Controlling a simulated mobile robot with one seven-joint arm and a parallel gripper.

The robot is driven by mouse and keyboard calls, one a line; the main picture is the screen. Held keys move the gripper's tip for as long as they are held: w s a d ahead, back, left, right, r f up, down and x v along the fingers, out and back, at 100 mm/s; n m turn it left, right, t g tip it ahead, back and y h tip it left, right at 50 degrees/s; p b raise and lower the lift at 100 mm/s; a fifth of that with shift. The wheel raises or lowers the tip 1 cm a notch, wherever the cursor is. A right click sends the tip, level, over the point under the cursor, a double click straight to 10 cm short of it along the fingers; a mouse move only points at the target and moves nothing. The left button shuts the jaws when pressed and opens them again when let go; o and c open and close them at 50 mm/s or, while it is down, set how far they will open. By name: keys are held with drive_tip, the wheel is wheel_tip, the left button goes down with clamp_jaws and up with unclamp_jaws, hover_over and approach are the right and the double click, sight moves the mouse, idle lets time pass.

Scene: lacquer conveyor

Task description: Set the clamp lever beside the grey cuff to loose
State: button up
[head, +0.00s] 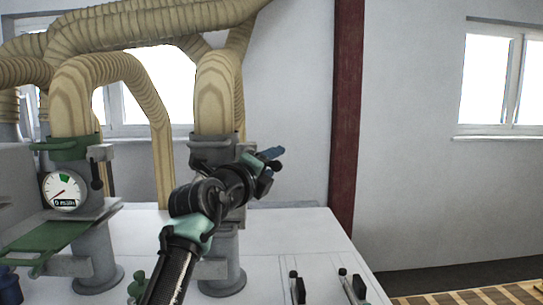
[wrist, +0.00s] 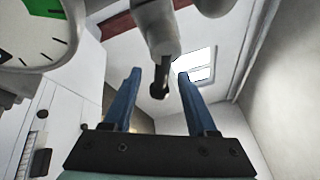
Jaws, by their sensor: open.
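The grey cuff (head: 211,143) is around the right-hand tan hose, at the top of its grey pipe. My gripper (head: 269,164) is just right of this pipe, with blue fingers open. In the wrist view a dark clamp lever with a round black knob (wrist: 158,88) sticks out of a grey hub (wrist: 155,30). The knob appears between the open fingers of my gripper (wrist: 160,77), with gaps on both sides; I cannot tell its depth or any contact. In the head view my arm hides this lever.
A green cuff (head: 70,148) with its own black-knobbed lever (head: 97,172) and a dial gauge (head: 63,190) stand on the left pipe. Another gauge (wrist: 35,35) is close by in the wrist view. Two small levers (head: 297,287) (head: 352,284) sit on the white bench (head: 310,235).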

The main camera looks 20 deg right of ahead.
drive_tip(key=shift+w+d, duration=0.1)
clamp_jaws()
idle(0.3)
idle(1.2)
